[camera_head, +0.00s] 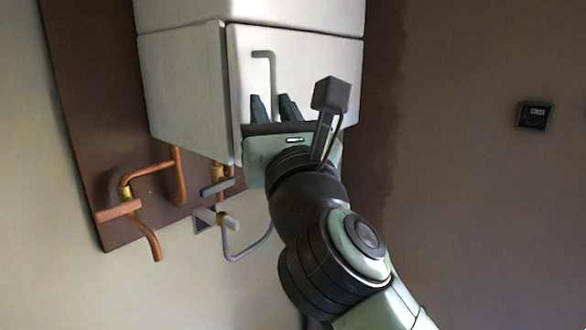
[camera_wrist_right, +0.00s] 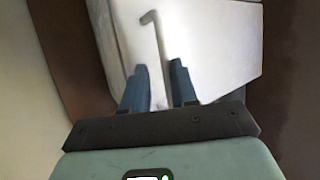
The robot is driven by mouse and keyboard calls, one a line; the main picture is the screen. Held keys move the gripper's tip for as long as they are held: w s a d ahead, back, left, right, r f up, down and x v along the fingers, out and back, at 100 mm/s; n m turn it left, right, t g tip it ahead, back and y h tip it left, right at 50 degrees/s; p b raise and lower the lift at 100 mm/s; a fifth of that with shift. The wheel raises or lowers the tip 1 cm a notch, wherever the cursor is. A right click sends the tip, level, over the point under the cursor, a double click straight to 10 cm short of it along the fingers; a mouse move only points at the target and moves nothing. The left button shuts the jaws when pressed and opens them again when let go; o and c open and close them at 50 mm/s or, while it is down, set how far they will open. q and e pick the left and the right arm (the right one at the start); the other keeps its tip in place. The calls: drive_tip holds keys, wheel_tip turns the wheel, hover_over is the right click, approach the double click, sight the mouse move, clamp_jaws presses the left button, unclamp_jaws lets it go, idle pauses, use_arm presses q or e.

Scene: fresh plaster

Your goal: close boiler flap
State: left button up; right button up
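The white boiler (camera_head: 185,85) hangs at the upper middle of the head view. Its front flap (camera_head: 325,75) carries a thin grey bent handle (camera_head: 264,54). A dark gap runs along the flap's left edge; I cannot tell how far the flap stands open. My right gripper (camera_head: 273,98) is in front of the flap, its two dark fingers pointing up and apart. In the right wrist view the gripper (camera_wrist_right: 159,66) has the handle (camera_wrist_right: 155,40) running down between its fingers, with space showing around it. The handle's lower end is hidden in the head view. My left gripper is not in view.
Copper pipes (camera_head: 152,168) and a grey valve (camera_head: 205,217) stick out below the boiler. A brown board (camera_head: 85,110) is behind it. A small dark wall device (camera_head: 534,115) is at the far right. The wall between is clear.

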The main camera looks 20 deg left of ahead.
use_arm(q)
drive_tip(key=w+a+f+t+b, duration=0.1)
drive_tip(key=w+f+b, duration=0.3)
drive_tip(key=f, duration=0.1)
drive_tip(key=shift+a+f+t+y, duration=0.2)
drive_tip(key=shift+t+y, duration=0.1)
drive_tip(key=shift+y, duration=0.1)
use_arm(e)
drive_tip(key=v, duration=1)
drive_tip(key=shift+s+d, duration=0.25)
drive_tip(key=shift+d, duration=0.05)
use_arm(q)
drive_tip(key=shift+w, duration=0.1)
